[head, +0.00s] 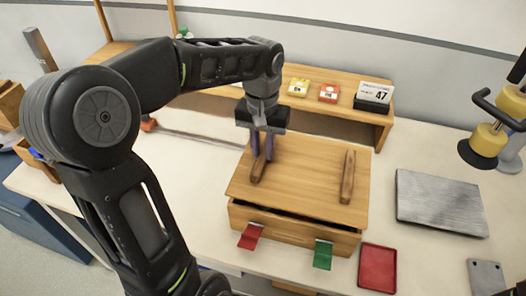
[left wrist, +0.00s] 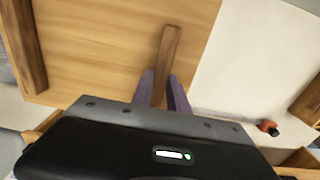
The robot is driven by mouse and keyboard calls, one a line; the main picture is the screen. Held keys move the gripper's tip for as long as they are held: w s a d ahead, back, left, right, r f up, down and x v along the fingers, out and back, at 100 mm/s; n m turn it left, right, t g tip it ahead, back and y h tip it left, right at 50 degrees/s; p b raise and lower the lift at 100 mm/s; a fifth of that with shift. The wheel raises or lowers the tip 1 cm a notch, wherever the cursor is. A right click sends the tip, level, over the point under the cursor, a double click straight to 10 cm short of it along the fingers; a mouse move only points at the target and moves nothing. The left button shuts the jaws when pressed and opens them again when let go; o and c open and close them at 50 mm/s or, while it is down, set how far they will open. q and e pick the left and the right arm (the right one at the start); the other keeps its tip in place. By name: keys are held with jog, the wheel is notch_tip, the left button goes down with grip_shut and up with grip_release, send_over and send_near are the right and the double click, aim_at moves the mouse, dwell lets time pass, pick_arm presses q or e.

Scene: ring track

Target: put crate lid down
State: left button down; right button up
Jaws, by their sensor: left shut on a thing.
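The crate lid (head: 300,178) is a flat light-wood board with two darker wooden bars across it. It lies over the wooden crate (head: 290,229), with a dark gap between its front edge and the crate's front wall; I cannot tell whether it touches the crate. My left gripper (head: 262,155) is shut on the lid's left bar (head: 258,171), its purple fingers on either side of it. The lid's right bar (head: 347,177) is free. In the left wrist view the held bar (left wrist: 168,48) runs between the fingers (left wrist: 160,82), and the lid (left wrist: 95,50) fills the upper left.
A red tab (head: 250,236) and a green tab (head: 323,254) stick out at the crate's front. A red tray (head: 377,268) and a grey plate (head: 440,202) lie to the right. A wooden shelf (head: 340,121) stands behind, carrying small boxes and a sign.

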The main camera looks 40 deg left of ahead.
pick_arm(q)
jog(key=shift+f, duration=0.8)
jog(key=shift+f+b, duration=0.45)
jog(key=shift+f, duration=0.2)
jog(key=c, duration=1.3)
grip_release()
jog(key=shift+r, duration=0.1)
